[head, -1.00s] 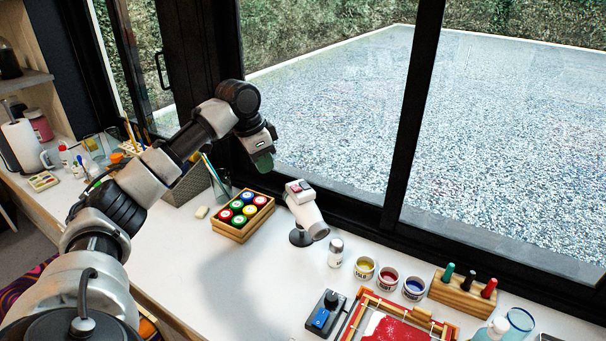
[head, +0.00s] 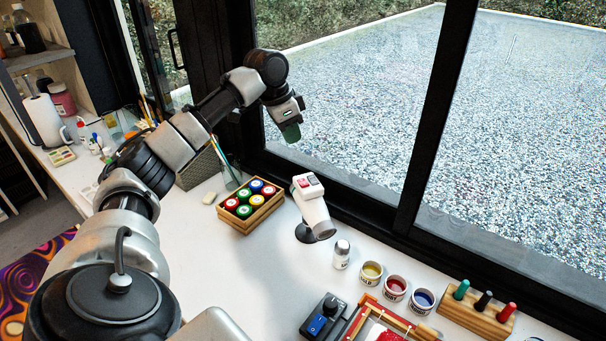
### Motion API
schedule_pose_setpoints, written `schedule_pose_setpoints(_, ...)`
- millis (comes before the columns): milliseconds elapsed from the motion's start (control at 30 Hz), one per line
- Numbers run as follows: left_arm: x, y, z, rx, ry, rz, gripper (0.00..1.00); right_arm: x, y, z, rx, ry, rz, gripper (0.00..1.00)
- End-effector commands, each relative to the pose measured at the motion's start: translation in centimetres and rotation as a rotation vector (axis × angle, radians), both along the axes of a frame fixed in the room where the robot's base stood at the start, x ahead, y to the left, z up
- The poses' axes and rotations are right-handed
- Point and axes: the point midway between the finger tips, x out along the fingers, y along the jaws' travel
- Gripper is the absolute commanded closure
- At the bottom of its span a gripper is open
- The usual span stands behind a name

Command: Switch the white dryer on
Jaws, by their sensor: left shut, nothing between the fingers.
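The white dryer (head: 313,210) stands tilted on a dark round base on the white worktop, near the window. A red switch and a grey switch show on its top, and its nozzle points down toward the front right. I cannot tell the switch positions for certain. My left gripper (head: 291,132) hangs above and slightly left of the dryer, apart from it, with its fingertips shut and empty. My right gripper is not in view.
A wooden crate of several coloured jars (head: 250,206) sits left of the dryer. A shaker (head: 341,255) and paint pots (head: 395,289) stand to its right. A black box with a blue switch (head: 322,318) is in front. The window frame (head: 431,130) rises behind.

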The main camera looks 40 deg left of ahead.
Motion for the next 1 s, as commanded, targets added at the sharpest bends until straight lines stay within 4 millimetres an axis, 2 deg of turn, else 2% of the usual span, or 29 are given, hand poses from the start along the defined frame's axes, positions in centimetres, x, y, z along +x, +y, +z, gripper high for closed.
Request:
schedule_pose_setpoints(400,2.0,-1.4,-8.1,0.0,0.006,-0.001,1.0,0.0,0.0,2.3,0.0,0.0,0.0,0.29)
schedule_pose_setpoints(533,1.8,-1.6,-10.1,0.0,0.005,-0.001,1.0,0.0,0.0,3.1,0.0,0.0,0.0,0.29)
schedule_pose_setpoints(733,1.8,-1.8,-11.9,-0.001,0.001,-0.003,1.0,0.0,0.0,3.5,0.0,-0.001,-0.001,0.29)
schedule_pose_setpoints(1000,1.8,-1.8,-12.3,0.0,0.0,-0.003,1.0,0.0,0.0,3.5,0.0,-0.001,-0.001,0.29)
